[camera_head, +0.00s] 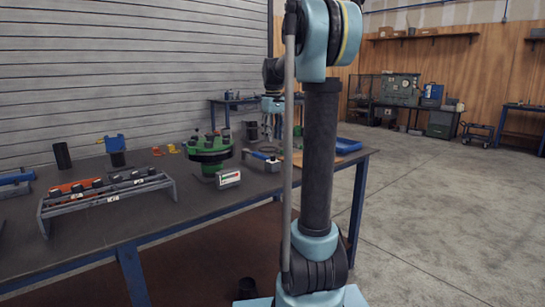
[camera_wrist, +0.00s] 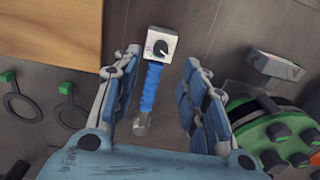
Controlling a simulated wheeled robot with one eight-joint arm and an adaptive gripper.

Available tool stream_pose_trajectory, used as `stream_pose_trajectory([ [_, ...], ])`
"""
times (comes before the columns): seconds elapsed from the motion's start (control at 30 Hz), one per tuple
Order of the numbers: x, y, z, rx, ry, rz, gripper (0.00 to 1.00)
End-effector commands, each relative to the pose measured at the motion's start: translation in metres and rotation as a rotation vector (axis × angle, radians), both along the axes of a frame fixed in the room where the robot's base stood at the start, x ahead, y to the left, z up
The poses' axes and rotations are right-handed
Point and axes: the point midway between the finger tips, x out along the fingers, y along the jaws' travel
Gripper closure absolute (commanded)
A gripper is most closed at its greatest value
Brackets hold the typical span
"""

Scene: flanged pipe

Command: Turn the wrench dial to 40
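The wrench lies on the table; its blue handle (camera_wrist: 151,88) and grey far end show in the wrist view. At its other end is a pale box with a round black dial (camera_wrist: 160,48); the dial's numbers are too small to read. My gripper (camera_wrist: 159,62) is open and empty, with one finger on each side of the wrench in the picture. In the head view the wrench (camera_head: 262,155) lies near the table's right end, and my gripper (camera_head: 273,108) hangs above it, apart from it.
A green flanged pipe (camera_head: 208,145) stands left of the wrench, with a small white display box (camera_head: 228,179) before it. A rack (camera_head: 108,200) of dark sockets is further left. A wooden board (camera_wrist: 60,28) and ring-shaped tools (camera_wrist: 20,105) lie beside the wrench in the wrist view.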

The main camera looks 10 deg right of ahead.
Motion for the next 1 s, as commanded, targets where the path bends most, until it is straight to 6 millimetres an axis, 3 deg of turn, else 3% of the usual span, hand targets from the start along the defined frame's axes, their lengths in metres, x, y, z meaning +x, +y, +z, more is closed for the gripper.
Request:
stream_pose_trajectory([
  [0.3, 0.000, 0.000, -0.054, 0.000, 0.000, 0.000, 0.60],
  [0.5, 0.000, 0.000, -0.078, 0.000, 0.000, 0.000, 0.60],
  [0.97, 0.000, 0.000, -0.088, 0.000, 0.000, 0.000, 0.60],
  [1.0, 0.000, 0.000, -0.088, 0.000, 0.000, 0.000, 0.65],
])
